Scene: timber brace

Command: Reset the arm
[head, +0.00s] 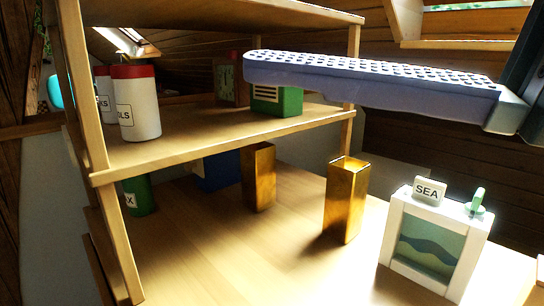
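A long blue-grey finger-like part with a studded top reaches in from the right edge, close to the camera. It joins a grey block and a dark arm link, and I take it as part of my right gripper (375,80). Only one finger shows clearly, so its opening cannot be told. Nothing is seen held in it. It hangs in front of the shelf's right post and above the lower surface, overlapping the green box in the picture. My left gripper is not in view.
The front wooden surface (240,260) is clear.

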